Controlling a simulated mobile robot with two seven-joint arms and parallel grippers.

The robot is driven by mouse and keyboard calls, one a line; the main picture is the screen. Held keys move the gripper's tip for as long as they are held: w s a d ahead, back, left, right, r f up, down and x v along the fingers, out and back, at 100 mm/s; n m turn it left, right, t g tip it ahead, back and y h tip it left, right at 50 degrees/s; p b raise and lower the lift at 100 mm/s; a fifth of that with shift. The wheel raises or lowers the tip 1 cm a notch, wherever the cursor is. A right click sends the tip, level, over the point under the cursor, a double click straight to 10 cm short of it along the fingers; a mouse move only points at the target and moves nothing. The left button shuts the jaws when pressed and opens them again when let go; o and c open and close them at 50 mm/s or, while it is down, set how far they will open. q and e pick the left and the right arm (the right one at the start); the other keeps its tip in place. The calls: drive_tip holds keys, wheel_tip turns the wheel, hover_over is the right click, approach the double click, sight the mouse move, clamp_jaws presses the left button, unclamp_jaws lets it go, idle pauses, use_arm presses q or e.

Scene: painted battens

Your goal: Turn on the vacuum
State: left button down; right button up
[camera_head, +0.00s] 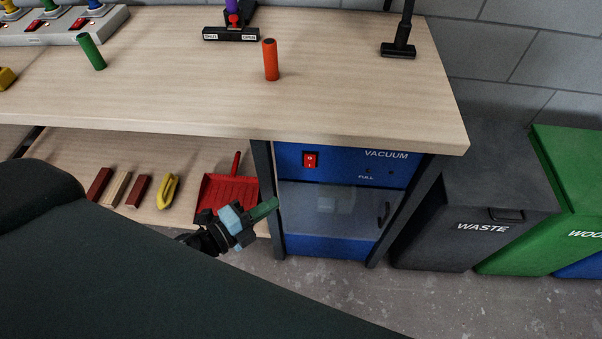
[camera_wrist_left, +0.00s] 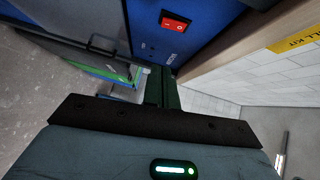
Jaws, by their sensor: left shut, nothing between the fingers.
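The blue vacuum unit (camera_head: 343,176) sits under the right end of the workbench, marked "VACUUM" and "FULL". Its red rocker switch (camera_head: 310,159) is on the upper left of the front panel. In the left wrist view the switch (camera_wrist_left: 175,22) shows near the top, beyond the fingertips. My left gripper (camera_head: 275,203) is shut and empty, with green fingers pointing toward the unit's left front, lower than the switch and to its left. Its fingers (camera_wrist_left: 162,80) show closed together in the wrist view, apart from the switch. My right gripper is not in view.
On the wooden benchtop (camera_head: 180,90) stand an orange cylinder (camera_head: 271,60), a green cylinder (camera_head: 91,52) and a switch box (camera_head: 60,25). A red dustpan (camera_head: 228,192) lies on the lower shelf beside my gripper. A dark waste bin (camera_head: 480,205) stands right of the unit.

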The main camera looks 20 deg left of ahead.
use_arm(q)
approach(312, 168)
drive_tip(key=w+d, duration=0.2)
drive_tip(key=d, duration=0.2)
drive_tip(key=w, duration=0.1)
drive_tip(key=w+a, duration=0.1)
drive_tip(key=w, duration=0.1)
drive_tip(key=shift+w, duration=0.1)
drive_tip(key=shift+f+b, duration=0.35)
drive_tip(key=shift+b, duration=0.1)
drive_tip(key=shift+w, duration=0.15)
drive_tip(key=shift+r, duration=0.2)
drive_tip(key=shift+f, duration=0.1)
